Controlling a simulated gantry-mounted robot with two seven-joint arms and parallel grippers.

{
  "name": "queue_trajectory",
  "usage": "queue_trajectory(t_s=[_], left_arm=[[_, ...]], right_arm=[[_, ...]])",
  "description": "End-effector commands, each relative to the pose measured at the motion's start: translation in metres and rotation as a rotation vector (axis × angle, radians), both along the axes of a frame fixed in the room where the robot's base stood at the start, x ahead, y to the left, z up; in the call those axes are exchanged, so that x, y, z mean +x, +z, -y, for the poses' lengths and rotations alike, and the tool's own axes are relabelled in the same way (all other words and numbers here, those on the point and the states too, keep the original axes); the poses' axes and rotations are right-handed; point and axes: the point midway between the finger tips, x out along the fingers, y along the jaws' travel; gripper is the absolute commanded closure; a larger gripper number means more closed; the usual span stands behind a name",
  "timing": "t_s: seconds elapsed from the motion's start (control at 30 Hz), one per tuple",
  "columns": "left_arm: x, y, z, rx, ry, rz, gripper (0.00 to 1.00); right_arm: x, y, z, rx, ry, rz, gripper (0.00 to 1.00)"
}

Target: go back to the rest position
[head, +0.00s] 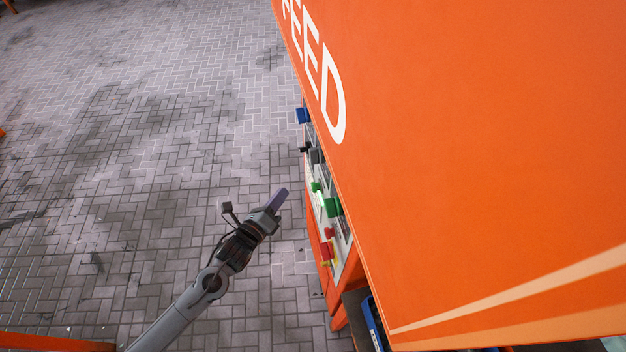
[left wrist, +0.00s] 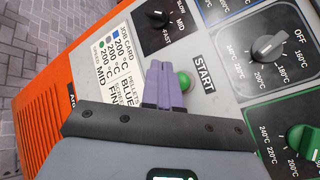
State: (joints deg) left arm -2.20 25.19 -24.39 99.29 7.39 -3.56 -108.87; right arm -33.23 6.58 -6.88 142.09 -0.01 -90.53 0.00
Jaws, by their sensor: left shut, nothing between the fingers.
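My left gripper (head: 279,199) is shut and empty, beside the control panel (head: 342,238) of the orange machine in the head view. In the left wrist view its purple fingers (left wrist: 164,84) are together in front of the panel, partly over a green round button (left wrist: 184,81) beside the START label (left wrist: 204,74). I cannot tell whether the fingertips touch the button. My right gripper is not in view.
The orange machine (head: 480,150) marked FEED fills the right side. Its panel carries a black speed knob (left wrist: 157,18), a grey temperature knob (left wrist: 268,46) and a green knob (left wrist: 302,140). Paved floor (head: 130,150) lies open to the left.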

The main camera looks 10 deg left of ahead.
Motion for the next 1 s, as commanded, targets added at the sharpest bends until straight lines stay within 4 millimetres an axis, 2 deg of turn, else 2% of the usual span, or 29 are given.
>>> queue_trajectory(t_s=[0.17, 0.27, 0.4, 0.57, 0.77, 1.0], left_arm=[[-0.002, -0.003, 0.0, -0.001, 0.0, -0.005, 1.0], [-0.01, -0.014, 0.002, -0.004, 0.0, -0.027, 1.0], [-0.038, -0.042, 0.008, -0.042, 0.015, -0.09, 1.0], [-0.081, -0.044, 0.019, -0.155, 0.064, -0.173, 1.0], [-0.137, -0.042, 0.009, -0.538, 0.284, -0.526, 1.0], [-0.205, -0.028, -0.016, -1.079, 0.739, -0.908, 1.0]], right_arm=[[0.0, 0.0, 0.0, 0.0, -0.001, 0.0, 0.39], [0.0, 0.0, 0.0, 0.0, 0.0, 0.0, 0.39], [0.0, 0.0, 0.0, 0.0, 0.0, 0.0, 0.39], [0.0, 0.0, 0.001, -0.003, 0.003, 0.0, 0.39], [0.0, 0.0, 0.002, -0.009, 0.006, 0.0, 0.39], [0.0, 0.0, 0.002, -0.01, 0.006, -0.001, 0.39]])
